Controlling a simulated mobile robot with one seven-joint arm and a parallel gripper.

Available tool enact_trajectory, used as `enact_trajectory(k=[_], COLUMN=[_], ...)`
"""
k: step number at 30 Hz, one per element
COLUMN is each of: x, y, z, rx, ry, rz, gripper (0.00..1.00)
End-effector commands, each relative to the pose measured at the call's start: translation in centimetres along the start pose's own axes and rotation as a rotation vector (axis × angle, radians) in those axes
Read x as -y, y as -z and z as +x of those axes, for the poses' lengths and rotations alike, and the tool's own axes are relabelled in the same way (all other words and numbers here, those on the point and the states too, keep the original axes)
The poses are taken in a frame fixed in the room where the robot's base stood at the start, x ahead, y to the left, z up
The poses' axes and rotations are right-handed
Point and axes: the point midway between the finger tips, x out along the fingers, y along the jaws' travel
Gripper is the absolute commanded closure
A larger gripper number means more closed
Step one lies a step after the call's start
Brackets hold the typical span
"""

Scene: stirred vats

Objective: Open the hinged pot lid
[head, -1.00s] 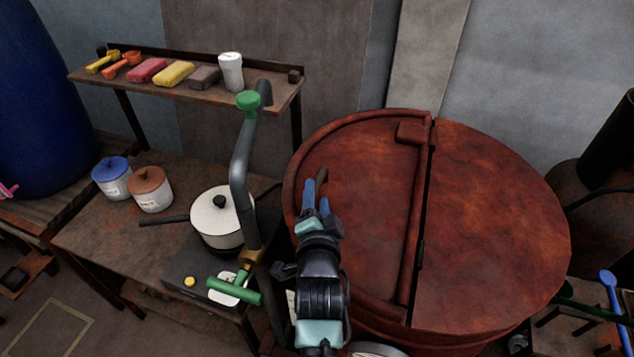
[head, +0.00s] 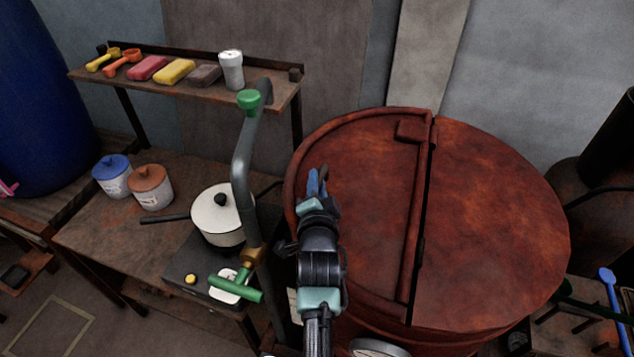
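The pot is a large round rust-red vat with a flat top split by a dark straight seam. Its hinged lid (head: 375,215) is the left half, lying flat and closed, with a raised rim. A small dark handle (head: 323,172) stands near the lid's left edge. My gripper (head: 317,182) is at this handle, with its blue fingers on or beside it. The fingers look close together and partly cover the handle. Whether they are shut on it is unclear.
A grey pipe with a green knob (head: 248,102) rises just left of my arm, with a green T-handle (head: 236,289) below. A white lidded pot (head: 217,222) stands on the bench at left. The vat's right half (head: 490,230) is bare.

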Motion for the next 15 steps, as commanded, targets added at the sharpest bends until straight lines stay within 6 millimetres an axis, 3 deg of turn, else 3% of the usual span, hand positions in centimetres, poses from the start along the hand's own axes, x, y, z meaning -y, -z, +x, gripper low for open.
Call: enact_trajectory(k=[2, 15], x=[0.00, 0.00], y=[-0.01, -0.03], z=[-0.01, -0.02], rx=[0.000, 0.001], ry=[0.000, 0.000], rz=[0.000, 0.000], gripper=[1.00, 1.00])
